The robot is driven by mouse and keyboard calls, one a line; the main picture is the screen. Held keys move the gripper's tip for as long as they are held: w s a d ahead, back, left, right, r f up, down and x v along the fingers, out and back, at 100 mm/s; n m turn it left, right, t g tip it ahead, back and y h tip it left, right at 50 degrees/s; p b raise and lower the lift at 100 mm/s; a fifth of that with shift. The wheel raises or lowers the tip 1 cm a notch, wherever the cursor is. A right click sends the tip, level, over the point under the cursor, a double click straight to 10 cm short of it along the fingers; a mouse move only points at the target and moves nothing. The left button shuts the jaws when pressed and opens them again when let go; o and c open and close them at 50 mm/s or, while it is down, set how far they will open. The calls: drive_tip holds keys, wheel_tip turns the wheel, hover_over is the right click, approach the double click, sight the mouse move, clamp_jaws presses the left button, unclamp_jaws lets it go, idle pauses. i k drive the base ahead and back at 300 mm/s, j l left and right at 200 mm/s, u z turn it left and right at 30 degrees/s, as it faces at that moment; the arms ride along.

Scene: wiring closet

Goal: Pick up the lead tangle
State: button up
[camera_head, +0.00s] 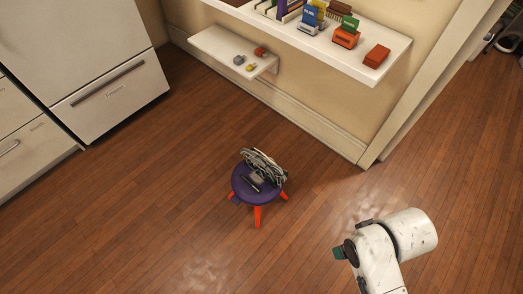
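The lead tangle (266,166) is a bundle of pale and dark cables. It rests on top of a small round purple stool (241,186) with orange legs, near the middle of the view. A small grey piece and a dark thin piece show at its front, and I cannot tell whether they are part of it. My arm comes in at the lower right, with its end (345,252) to the right of and nearer than the stool, well apart from the tangle. The gripper's fingers are not clearly seen.
A low white shelf (213,45) on the wall holds several small items. A higher white shelf (336,57) holds books, colored objects and a red box (376,56). White cabinets (75,40) stand at the left. The wooden floor (140,220) around the stool is clear.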

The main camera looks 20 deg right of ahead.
sight(259, 162)
drive_tip(key=i+j+u, duration=0.15)
drive_tip(key=i+u, duration=0.2)
drive_tip(key=i, duration=0.75)
